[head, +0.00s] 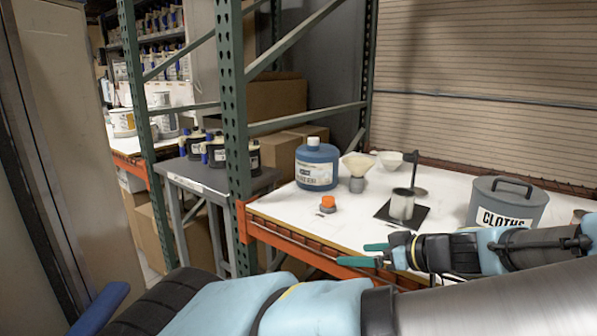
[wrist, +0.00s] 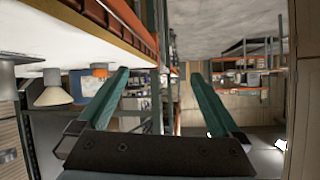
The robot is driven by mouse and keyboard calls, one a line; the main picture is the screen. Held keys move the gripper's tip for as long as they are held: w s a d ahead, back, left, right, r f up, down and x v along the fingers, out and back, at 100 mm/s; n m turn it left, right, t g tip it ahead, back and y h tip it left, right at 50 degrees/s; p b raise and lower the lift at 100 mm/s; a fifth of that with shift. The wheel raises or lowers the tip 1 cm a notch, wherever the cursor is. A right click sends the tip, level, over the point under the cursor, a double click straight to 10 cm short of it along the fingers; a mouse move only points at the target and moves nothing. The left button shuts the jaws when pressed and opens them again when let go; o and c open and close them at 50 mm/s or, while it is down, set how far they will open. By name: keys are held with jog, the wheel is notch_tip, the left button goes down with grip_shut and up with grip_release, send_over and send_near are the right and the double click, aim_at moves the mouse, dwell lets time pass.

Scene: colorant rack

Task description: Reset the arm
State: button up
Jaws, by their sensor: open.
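My gripper (head: 358,254) is in front of the white-topped table (head: 290,215), near its orange front edge, in the head view. Its two green fingers point left and are apart, with nothing between them. In the wrist view my gripper (wrist: 160,76) is also open and empty. My arm reaches in from the right side of the head view, in front of the table.
On the table stand a blue jug (head: 316,165), an orange-capped item (head: 327,203), a funnel (head: 357,170), a metal cup (head: 401,204) on a black plate and a grey CLOTHS bin (head: 507,203). A green rack post (head: 233,130) rises left of the table.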

jog(key=s+a+f+m+g+h, duration=0.1)
jog(key=a+f+g+h, duration=0.1)
jog(key=a+f+g, duration=0.3)
jog(key=s+a+f+m+g+h, duration=0.15)
jog(key=a+g, duration=0.25)
jog(key=a, duration=0.4)
jog(key=a+r+m+t+h, duration=0.1)
jog(key=a+r+m+h, duration=0.4)
jog(key=r, duration=0.6)
jog(key=shift+s+a+m+t, duration=0.35)
jog(key=shift+a+m+t, duration=0.1)
jog(key=shift+a, duration=0.75)
